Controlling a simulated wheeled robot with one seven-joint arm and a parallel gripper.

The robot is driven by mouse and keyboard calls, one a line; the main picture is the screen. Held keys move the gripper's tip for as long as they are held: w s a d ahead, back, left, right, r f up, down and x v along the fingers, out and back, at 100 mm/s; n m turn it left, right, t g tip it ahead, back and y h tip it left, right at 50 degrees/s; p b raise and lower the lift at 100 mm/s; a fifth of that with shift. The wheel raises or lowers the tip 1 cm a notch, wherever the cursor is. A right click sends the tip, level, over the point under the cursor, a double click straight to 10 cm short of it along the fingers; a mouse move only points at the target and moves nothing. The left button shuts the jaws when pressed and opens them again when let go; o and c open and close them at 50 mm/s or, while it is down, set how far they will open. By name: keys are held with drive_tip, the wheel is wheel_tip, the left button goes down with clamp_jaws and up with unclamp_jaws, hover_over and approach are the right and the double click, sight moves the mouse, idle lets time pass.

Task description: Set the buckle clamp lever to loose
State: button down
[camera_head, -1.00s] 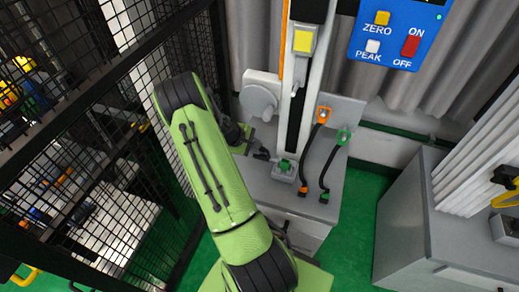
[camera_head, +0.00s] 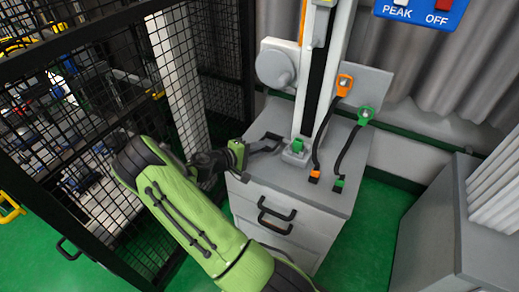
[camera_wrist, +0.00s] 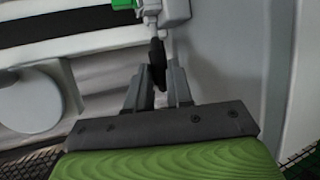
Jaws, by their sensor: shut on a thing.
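The buckle clamp (camera_head: 296,148) is a pale block with a green part, at the foot of the upright column on the grey cabinet top. In the wrist view, its pale body (camera_wrist: 172,12) and green part (camera_wrist: 122,4) show at the top edge. A black lever end (camera_wrist: 157,62) points down from it between my fingers. My gripper (camera_wrist: 160,88) is shut on this lever end. In the head view, my gripper (camera_head: 268,143) reaches in from the left, low over the cabinet top beside the clamp. The lever is hard to separate from the dark fingers there.
The grey cabinet (camera_head: 290,185) has black drawer handles. A round grey disc (camera_head: 275,66) stands behind the gripper. A black mesh fence (camera_head: 70,110) is close on the left.

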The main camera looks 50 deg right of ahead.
sight(257, 166)
drive_tip(key=shift+s+a+f+b, duration=0.1)
drive_tip(key=shift+f+b, duration=0.1)
drive_tip(key=shift+f, duration=0.4)
drive_tip(key=shift+w+a+f+b, duration=0.1)
drive_tip(key=shift+f+b, duration=0.15)
drive_tip(key=shift+f, duration=0.3)
drive_tip(key=shift+s+a+f+b, duration=0.1)
drive_tip(key=shift+f+b, duration=0.1)
drive_tip(key=shift+f, duration=0.55)
drive_tip(key=shift+s+a+f, duration=0.1)
drive_tip(key=shift+s, duration=0.05)
drive_tip(key=c, duration=1)
unclamp_jaws()
